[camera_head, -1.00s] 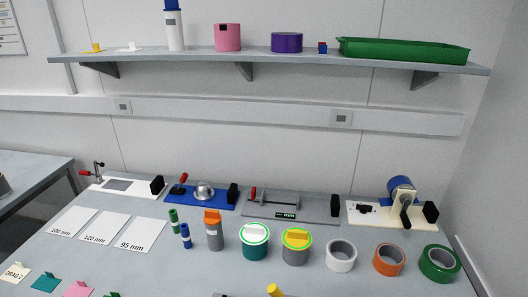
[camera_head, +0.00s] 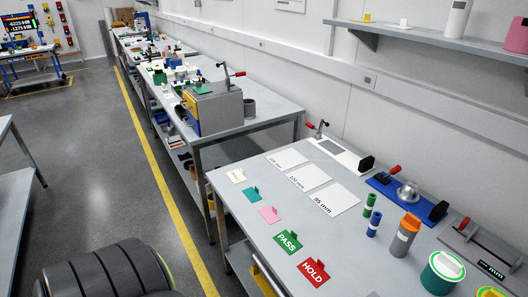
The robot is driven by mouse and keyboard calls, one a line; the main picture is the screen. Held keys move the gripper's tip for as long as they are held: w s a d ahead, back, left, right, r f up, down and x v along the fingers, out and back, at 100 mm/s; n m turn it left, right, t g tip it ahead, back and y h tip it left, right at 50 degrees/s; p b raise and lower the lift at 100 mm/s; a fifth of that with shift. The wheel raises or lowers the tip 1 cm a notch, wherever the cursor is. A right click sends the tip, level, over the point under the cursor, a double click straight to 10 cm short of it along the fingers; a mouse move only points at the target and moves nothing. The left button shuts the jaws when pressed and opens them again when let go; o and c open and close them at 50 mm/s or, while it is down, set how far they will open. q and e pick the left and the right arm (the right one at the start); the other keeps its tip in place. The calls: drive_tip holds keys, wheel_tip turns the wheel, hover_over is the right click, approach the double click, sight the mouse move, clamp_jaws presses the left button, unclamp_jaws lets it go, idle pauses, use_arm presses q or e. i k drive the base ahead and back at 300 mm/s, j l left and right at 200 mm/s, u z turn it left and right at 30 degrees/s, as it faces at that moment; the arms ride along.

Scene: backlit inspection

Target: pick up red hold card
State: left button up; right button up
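The red HOLD card (camera_head: 314,272) lies near the front edge of the grey bench (camera_head: 262,226), with a small red upright tab on it. It is apart from the green PASS card (camera_head: 287,242) to its upper left. No gripper shows in the head view. Nothing covers the red card.
A dark rounded object (camera_head: 105,272) fills the lower left. Open floor lies left.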

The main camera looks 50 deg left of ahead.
sight(315, 272)
drive_tip(key=u, duration=1.25)
